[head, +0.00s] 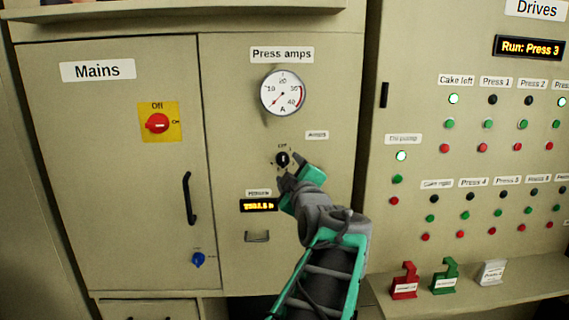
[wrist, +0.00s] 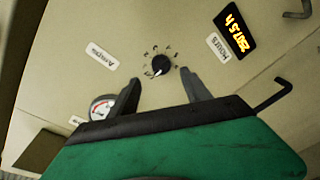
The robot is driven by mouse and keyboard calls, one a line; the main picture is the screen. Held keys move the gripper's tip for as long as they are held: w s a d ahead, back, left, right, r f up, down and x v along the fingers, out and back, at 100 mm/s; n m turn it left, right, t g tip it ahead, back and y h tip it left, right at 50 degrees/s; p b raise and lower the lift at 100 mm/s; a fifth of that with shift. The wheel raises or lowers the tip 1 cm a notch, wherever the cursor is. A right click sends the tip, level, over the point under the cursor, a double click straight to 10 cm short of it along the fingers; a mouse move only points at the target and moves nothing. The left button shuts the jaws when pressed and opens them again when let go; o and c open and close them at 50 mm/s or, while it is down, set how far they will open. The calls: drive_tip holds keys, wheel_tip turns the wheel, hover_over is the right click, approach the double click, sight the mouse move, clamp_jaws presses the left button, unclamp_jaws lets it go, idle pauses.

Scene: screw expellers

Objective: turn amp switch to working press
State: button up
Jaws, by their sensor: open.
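The amp switch is a small black rotary knob (head: 282,159) on the beige cabinet door, below the round Press amps dial (head: 283,92). Small position marks ring it, with "Off" above it in the head view. In the wrist view the knob (wrist: 160,66) shows a white pointer line toward the lower left of that picture; the position names are too small to read. My gripper (head: 292,168) is open and close to the knob. In the wrist view its two fingertips (wrist: 159,77) lie either side of the knob, apparently not touching it. The Drives display (head: 528,47) reads "Run: Press 3".
A red Mains switch (head: 157,123) on yellow, a black door handle (head: 189,198) and a blue knob (head: 198,260) are at the left. An hours display (head: 259,205) sits below the switch. Drive lamps and buttons fill the right panel, above a shelf with tags (head: 445,277).

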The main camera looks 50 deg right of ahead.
sight(284, 162)
drive_tip(key=p+x, duration=0.2)
drive_tip(key=x, duration=0.4)
drive_tip(key=shift+w, duration=0.1)
drive_tip(key=shift+w+d+f, duration=0.1)
drive_tip(key=shift+d, duration=0.05)
drive_tip(key=shift+c, duration=0.4)
clamp_jaws()
